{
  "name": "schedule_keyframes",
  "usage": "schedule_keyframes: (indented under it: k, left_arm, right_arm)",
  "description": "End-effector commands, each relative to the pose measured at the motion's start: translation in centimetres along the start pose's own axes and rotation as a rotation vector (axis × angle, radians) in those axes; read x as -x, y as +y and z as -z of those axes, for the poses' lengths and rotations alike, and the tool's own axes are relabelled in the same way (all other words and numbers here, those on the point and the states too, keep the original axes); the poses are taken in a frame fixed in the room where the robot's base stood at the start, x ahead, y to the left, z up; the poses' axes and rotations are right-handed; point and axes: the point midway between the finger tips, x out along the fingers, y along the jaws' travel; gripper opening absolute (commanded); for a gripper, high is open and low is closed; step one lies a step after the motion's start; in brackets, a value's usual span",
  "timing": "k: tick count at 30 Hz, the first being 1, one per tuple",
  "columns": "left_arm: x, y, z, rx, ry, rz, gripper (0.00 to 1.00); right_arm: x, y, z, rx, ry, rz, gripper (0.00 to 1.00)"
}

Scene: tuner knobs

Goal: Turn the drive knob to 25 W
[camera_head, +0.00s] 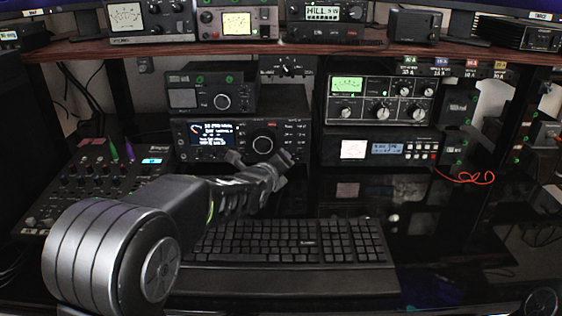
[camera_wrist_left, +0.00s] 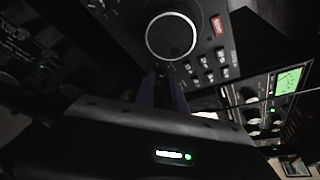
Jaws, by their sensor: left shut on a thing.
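The radio (camera_head: 209,154) with a lit display and a large round tuning dial (camera_head: 263,145) stands behind the keyboard. My left gripper (camera_head: 264,160) reaches its front, low by the large dial. In the left wrist view the large dial (camera_wrist_left: 171,36) is clear of the fingers, and the fingertips (camera_wrist_left: 163,78) are close together just below it at the radio's face. The left gripper is shut on a small part there, which fits the drive knob, but the fingers hide it. Its pointer and any watt marks cannot be read. My right gripper is not in view.
The keyboard (camera_head: 290,240) lies under my left forearm. A mixer (camera_head: 85,190) with several knobs stands at left. A smaller radio (camera_head: 212,90) sits above the big one, and a tuner box (camera_head: 381,100) with several knobs stands at right. The dark desk right of the keyboard is fairly clear.

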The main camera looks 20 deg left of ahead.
Motion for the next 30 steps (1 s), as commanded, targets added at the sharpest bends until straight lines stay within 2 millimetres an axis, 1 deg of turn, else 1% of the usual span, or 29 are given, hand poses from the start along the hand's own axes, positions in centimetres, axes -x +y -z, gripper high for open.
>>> schedule_keyframes:
  k: [1, 4, 16, 20, 25, 27, 30]
  left_arm:
    - [0.0, 0.0, 0.0, 0.0, 0.0, -0.001, 0.08]
    - [0.0, 0.1, 0.0, 0.0, 0.0, -0.001, 0.0]
    - [0.0, 0.2, 0.1, 0.007, 0.0, 0.001, 0.0]
    - [-0.2, 0.7, 0.3, 0.079, -0.002, 0.031, 0.0]
    - [-0.2, 1.0, 0.5, 0.245, -0.003, 0.101, 0.0]
    - [-0.2, 0.9, 0.4, 0.299, -0.002, 0.123, 0.0]
    - [-0.1, 0.6, 0.2, 0.339, -0.001, 0.139, 0.0]
  right_arm:
    - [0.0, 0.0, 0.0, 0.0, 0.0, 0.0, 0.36]
    - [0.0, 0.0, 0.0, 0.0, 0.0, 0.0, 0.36]
    - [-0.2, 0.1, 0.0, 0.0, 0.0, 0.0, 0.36]
    - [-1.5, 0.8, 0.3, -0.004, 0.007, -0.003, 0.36]
    - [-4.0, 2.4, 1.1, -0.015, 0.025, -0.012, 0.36]
    - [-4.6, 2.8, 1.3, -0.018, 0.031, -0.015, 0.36]
    - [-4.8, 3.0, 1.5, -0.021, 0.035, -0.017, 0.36]
